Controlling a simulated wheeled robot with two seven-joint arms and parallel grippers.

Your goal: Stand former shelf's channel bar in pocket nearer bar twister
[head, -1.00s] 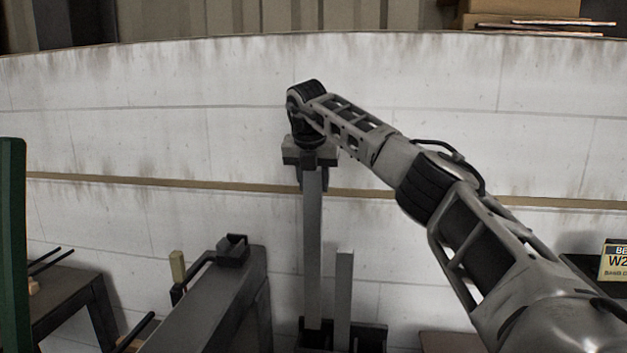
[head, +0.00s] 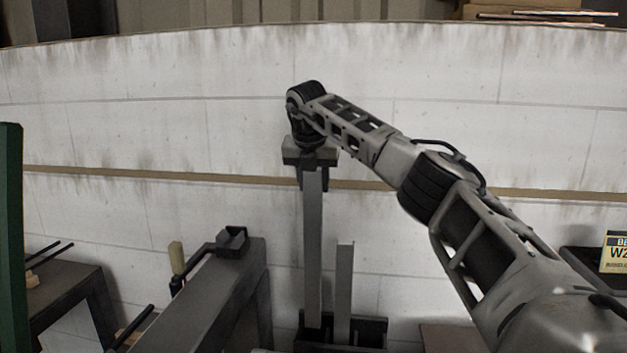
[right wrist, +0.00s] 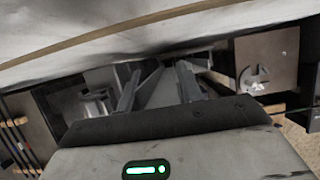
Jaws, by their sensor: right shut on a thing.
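My right gripper (head: 312,180) points down and is shut on the top of a long grey bar (head: 313,250), held upright. The bar's lower end is at the left part of a dark pocketed holder (head: 372,334); I cannot tell whether it rests on the bottom. A shorter grey bar (head: 344,285) stands upright in the same holder, just to the right and apart from the held bar. In the right wrist view, the gripper's fingers (right wrist: 158,88) reach away from the camera. My left gripper is not in view. I cannot clearly identify the bar twister.
A dark bench (head: 215,290) with a clamp-like fitting (head: 232,240) stands close left of the holder. A dark table (head: 62,290) with rods is at far left, beside a green post (head: 11,230). A yellow-labelled sign (head: 614,252) is at right. A pale wall (head: 180,130) closes the back.

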